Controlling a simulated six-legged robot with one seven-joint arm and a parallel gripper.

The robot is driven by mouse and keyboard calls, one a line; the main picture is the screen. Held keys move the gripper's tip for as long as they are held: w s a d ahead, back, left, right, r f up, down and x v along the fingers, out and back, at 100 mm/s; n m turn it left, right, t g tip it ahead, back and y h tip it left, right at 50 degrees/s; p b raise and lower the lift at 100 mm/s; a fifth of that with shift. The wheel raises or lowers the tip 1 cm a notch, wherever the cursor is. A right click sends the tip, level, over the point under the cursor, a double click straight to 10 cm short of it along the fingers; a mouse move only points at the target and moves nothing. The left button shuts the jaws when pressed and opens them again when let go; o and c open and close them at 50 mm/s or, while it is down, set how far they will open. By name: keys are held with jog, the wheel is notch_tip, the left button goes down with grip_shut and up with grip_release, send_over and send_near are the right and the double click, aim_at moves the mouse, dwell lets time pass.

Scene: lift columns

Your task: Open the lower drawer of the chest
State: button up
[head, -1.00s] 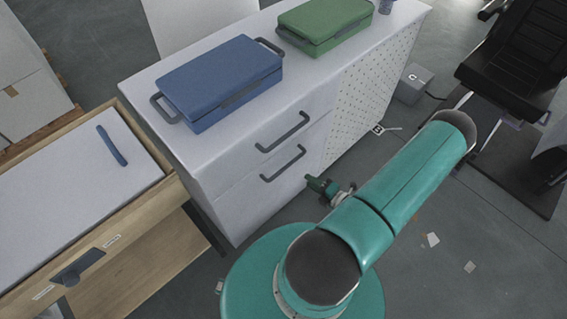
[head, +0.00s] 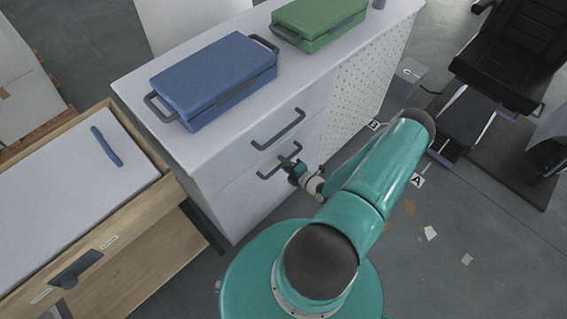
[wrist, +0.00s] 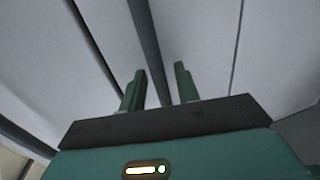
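The white chest (head: 236,205) stands in the middle of the head view with two dark bar handles on its front. The upper handle (head: 278,130) is clear of my gripper. The lower handle (head: 279,168) has my gripper (head: 289,161) at its right part. In the wrist view my gripper (wrist: 160,88) has its two green fingers apart, with a dark handle bar (wrist: 148,50) running between them. Contact between fingers and bar cannot be made out. The lower drawer (head: 245,200) looks flush with the chest front.
A blue case (head: 215,78) and a green case (head: 318,20) lie on the chest top. A wooden drawer unit (head: 150,245) stands close at the left. A black chair (head: 505,60) is at the right.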

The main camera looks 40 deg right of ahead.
jog(key=shift+w, duration=0.35)
grip_shut()
jog(key=shift+s, duration=0.2)
jog(key=f+v, duration=0.2)
jog(key=v, duration=0.9)
jog(key=s+a+f+v, duration=0.1)
jog(key=f+v, duration=0.1)
jog(key=v, duration=1)
jog(key=shift+d+f, duration=0.35)
jog(key=shift+f, duration=0.05)
grip_release()
